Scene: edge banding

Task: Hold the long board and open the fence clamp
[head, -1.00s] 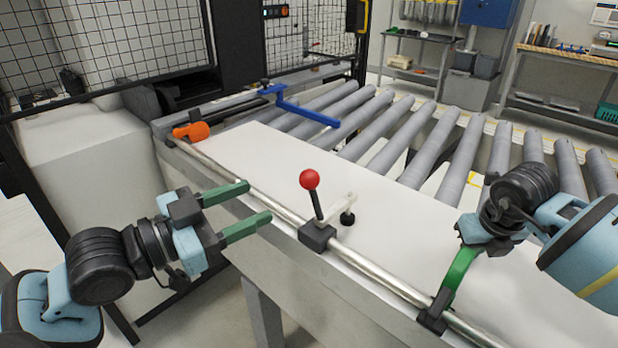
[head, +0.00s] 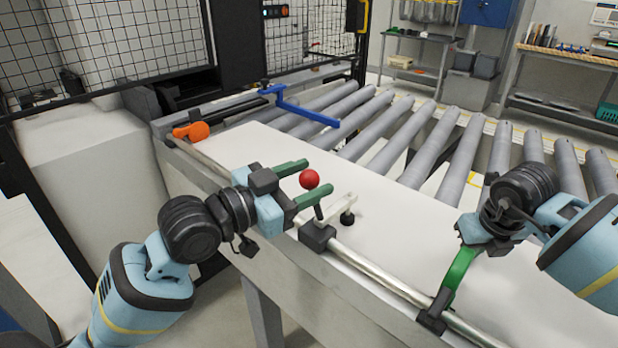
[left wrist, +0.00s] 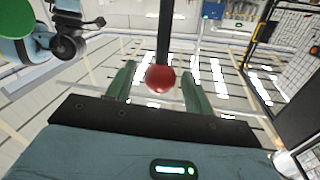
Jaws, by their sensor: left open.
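The long white board (head: 395,225) lies on the table along the metal rail. The fence clamp (head: 318,238) sits on the rail, with its pale arm and black foot over the board. Its lever has a red ball knob (head: 309,179), which also shows in the left wrist view (left wrist: 160,79). My left gripper (head: 318,177) is open, with its green fingers on either side of the knob; I cannot tell whether they touch it. My right gripper (head: 477,238) is low over the board at the right; its fingertips are not clear.
An orange handle (head: 191,131) is at the rail's far end. A curved green part (head: 460,270) meets a black block on the rail at the right. A blue bar (head: 305,110) and grey rollers (head: 440,125) lie behind the board. Mesh fencing (head: 100,45) stands at the left.

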